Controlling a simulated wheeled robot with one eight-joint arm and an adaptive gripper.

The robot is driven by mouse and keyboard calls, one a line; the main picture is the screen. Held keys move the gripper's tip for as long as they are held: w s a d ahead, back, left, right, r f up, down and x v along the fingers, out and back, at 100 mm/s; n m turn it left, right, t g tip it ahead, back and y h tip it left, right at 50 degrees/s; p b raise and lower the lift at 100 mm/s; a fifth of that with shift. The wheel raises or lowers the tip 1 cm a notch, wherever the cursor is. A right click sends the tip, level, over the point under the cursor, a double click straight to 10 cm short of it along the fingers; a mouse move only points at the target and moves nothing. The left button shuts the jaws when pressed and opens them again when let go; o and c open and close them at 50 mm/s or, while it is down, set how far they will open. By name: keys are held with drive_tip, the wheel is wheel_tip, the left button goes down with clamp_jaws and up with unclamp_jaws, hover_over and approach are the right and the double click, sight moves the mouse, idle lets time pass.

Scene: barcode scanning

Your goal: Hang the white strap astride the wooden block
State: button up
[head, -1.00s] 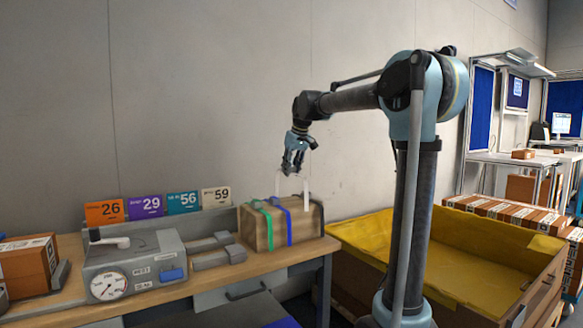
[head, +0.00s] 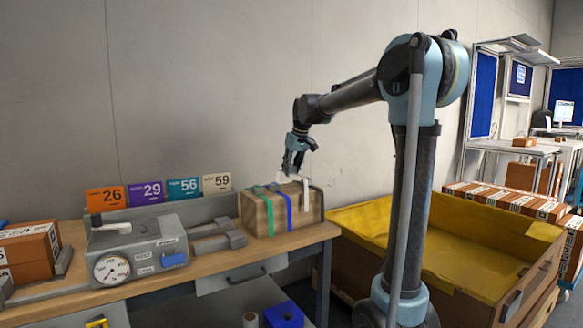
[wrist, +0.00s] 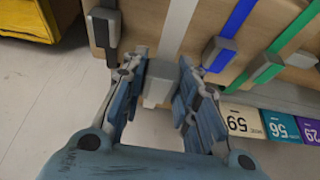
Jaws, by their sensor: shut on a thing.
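The wooden block (head: 258,216) sits on the bench top, with a green strap (head: 266,205) and a blue strap (head: 287,208) over it and a dark strap at its right end. My gripper (head: 292,172) is above the block's right part, shut on the white strap (head: 306,194). The strap's near leg hangs down in front of the block's upper edge, between the blue and dark straps. In the wrist view the white strap (wrist: 178,25) runs over the pale wood (wrist: 145,25), its grey end piece (wrist: 158,84) showing between my fingers (wrist: 160,85). Whether the strap touches the wood cannot be told.
Number cards (head: 160,190) stand along the bench's back edge, close to my fingers in the wrist view (wrist: 243,121). A grey scale (head: 140,250) is left of the block. A yellow-lined crate (head: 440,235) stands right of the bench.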

sight(290, 188)
drive_tip(key=shift+f, duration=2.55)
drive_tip(key=shift+s+f, duration=0.35)
drive_tip(key=o, duration=1.2)
drive_tip(key=shift+c, duration=0.2)
drive_tip(key=shift+w+d+f, duration=0.1)
drive_tip(key=shift+w+f, duration=0.4)
drive_tip(key=shift+w, duration=0.05)
drive_tip(key=shift+s+r, duration=0.25)
drive_tip(key=shift+r, duration=0.05)
drive_tip(key=shift+r, duration=0.1)
drive_tip(key=v, duration=1.2)
